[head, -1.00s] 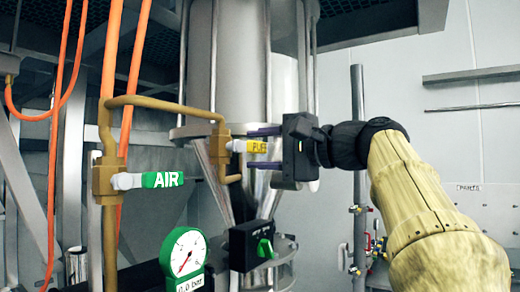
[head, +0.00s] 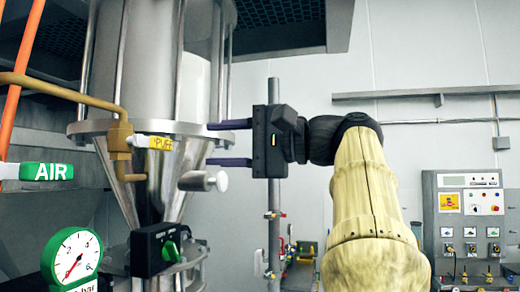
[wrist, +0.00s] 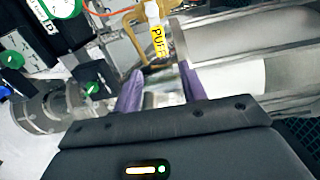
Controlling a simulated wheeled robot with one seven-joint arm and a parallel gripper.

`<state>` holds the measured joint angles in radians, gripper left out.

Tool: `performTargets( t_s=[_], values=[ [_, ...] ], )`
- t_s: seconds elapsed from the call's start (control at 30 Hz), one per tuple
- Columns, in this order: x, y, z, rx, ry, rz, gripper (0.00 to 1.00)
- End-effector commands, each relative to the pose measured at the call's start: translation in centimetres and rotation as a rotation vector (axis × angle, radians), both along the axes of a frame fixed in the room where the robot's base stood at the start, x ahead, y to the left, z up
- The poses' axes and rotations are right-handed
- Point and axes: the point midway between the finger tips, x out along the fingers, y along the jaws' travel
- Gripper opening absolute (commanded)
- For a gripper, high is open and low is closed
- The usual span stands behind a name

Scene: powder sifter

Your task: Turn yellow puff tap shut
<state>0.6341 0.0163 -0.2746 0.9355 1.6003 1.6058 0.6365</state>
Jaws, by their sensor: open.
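The puff tap (head: 160,142) has a white lever with a yellow PUFF label. In the head view its lever points right, roughly level, from a brass valve body (head: 121,140). In the wrist view the yellow label (wrist: 157,40) lies just beyond my fingertips. My gripper (head: 210,144) is open, with its two purple fingers one above the other, pointing left at the tap. A gap shows between the fingertips and the lever's end. Nothing is between the fingers (wrist: 160,72) in the wrist view.
A green AIR lever (head: 47,172) is at the left, above a round gauge (head: 75,258). A steel hopper (head: 150,70) stands behind the tap. A black box with a green knob (head: 157,250) is below. A control panel (head: 470,225) is at the right.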

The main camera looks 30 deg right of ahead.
Motion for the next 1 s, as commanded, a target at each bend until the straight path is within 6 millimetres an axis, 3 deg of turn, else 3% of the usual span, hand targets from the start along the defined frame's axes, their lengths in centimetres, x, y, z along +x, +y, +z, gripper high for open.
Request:
performTargets(
  t_s=[0.2,0.4,1.0],
  values=[
    [-3.1,-2.9,0.0,0.000,0.001,-0.006,0.42],
    [-4.7,-4.1,0.0,0.000,0.001,-0.003,0.42],
    [-4.5,-4.2,-0.2,0.004,0.005,-0.004,0.42]
  ],
)
